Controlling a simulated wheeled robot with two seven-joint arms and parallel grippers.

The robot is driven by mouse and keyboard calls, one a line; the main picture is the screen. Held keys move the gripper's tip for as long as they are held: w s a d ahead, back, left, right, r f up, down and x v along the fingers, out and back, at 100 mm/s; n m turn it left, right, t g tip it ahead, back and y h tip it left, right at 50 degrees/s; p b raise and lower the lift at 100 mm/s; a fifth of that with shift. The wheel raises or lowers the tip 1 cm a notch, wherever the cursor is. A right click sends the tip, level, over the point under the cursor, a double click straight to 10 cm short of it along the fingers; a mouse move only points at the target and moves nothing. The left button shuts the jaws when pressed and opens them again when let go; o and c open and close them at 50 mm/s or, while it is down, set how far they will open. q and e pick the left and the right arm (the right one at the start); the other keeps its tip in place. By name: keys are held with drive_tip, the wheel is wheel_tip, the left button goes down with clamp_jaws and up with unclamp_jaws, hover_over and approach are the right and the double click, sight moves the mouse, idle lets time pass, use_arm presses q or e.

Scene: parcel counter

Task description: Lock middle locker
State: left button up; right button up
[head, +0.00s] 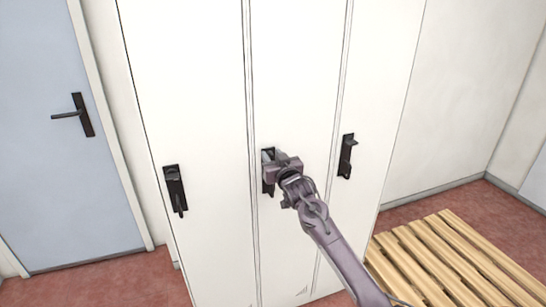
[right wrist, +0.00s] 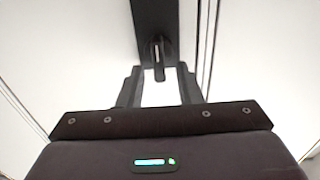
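The middle locker (head: 295,80) is a tall white door between two others, and it looks shut. Its dark lock plate (head: 268,187) is partly hidden behind my right gripper (head: 270,157) in the head view. In the right wrist view, the black plate (right wrist: 155,16) runs down to a small knob or lever (right wrist: 158,57) that points down. My right gripper (right wrist: 158,76) is open, with one finger on each side of the lever's lower end. I cannot tell whether either finger touches it. My left gripper is not in view.
The left locker (head: 190,80) has a dark handle (head: 175,188), and the right locker (head: 375,80) has one too (head: 346,156). A slatted wooden bench or pallet (head: 450,262) is at the lower right. A blue door (head: 65,170) stands at the left.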

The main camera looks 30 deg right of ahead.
clamp_jaws()
drive_tip(key=n, duration=0.3)
drive_tip(key=shift+w+a+n, duration=0.1)
drive_tip(key=shift+a+n, duration=0.2)
drive_tip(key=shift+n, duration=0.1)
drive_tip(key=n+b, duration=0.1)
drive_tip(key=n, duration=0.3)
drive_tip(key=f+n+b, duration=0.1)
drive_tip(key=n, duration=0.4)
drive_tip(key=a+n+b, duration=0.1)
drive_tip(key=n, duration=0.4)
drive_tip(key=shift+w+a+f, duration=0.1)
drive_tip(key=shift+f, duration=0.3)
